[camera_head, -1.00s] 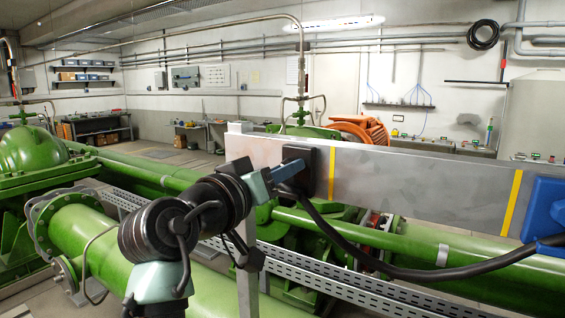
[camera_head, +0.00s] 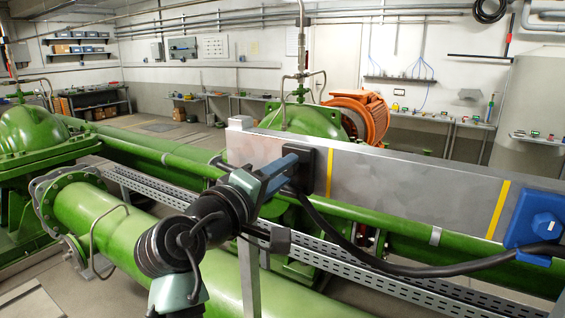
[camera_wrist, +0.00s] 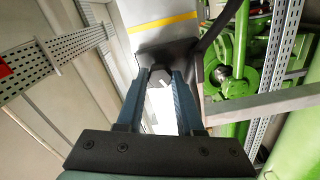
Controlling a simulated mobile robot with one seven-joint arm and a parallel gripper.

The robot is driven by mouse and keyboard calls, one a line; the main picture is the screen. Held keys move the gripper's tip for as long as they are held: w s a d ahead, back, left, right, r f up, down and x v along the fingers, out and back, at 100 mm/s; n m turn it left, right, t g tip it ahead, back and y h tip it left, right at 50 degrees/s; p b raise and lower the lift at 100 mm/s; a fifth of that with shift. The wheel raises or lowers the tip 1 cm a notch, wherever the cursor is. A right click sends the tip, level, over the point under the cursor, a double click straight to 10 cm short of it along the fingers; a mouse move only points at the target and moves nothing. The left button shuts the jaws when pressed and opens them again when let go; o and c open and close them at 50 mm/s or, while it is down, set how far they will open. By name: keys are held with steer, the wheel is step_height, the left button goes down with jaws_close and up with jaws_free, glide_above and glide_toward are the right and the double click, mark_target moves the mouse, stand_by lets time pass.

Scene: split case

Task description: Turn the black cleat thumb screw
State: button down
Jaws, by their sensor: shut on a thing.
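The black cleat (camera_head: 322,170) is fixed to the front of the grey metal beam (camera_head: 410,185), near its left end. My gripper (camera_head: 295,168) reaches it from the left, its blue fingers at the cleat. In the wrist view, the black cleat (camera_wrist: 180,52) lies just past my fingertips. The black thumb screw (camera_wrist: 159,77), a faceted knob, sits between the two blue fingers of my gripper (camera_wrist: 160,80), which is shut on it. In the head view the screw is hidden by my gripper.
A thick black cable (camera_head: 350,246) hangs from near the cleat to a blue box (camera_head: 538,222) on the beam's right. Yellow stripes (camera_head: 498,210) mark the beam. Green pipes (camera_head: 100,222) and a perforated cable tray (camera_head: 400,290) lie around and below.

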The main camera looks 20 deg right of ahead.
steer(key=shift+n+p, duration=0.3)
steer(key=shift+n, duration=0.3)
steer(key=c, duration=0.5)
jaws_free()
steer(key=shift+c, duration=0.2)
steer(key=b+v, duration=0.5)
steer(key=v, duration=0.8)
